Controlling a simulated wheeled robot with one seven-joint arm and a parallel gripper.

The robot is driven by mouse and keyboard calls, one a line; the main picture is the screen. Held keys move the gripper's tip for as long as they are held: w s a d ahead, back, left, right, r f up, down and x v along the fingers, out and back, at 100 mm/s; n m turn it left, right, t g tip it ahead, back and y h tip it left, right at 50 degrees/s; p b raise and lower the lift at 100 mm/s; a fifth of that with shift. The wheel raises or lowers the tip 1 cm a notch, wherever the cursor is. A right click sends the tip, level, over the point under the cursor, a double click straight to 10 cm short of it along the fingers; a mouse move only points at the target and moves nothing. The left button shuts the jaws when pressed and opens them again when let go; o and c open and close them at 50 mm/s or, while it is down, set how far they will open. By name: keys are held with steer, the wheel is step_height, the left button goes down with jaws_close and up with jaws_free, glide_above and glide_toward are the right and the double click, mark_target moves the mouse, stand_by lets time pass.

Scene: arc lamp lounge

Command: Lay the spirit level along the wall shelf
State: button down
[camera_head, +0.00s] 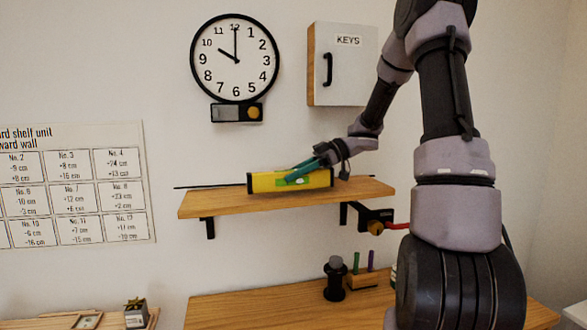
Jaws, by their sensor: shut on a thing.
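The spirit level (263,183) is a yellow bar with a green patch and dark ends. It lies lengthwise along the wooden wall shelf (215,204), near the shelf's middle. My gripper (300,171) reaches in from the right, with teal fingers shut on the level from above. The level looks close to parallel with the shelf. I cannot tell whether its underside touches the board or is slightly above it. My fingers hide part of its top and front.
A round clock (234,58) and a key cabinet (345,65) hang above the shelf. Below, a wooden table (240,308) holds a dark cylindrical object (335,280) and a small pen block (362,281). The shelf's left end is clear.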

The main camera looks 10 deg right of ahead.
steer(key=shift+f, duration=0.65)
stand_by(0.4)
steer(key=shift+c, duration=2.4)
jaws_free()
steer(key=v, duration=1)
steer(key=shift+d+r, duration=0.15)
steer(key=shift+d, duration=0.25)
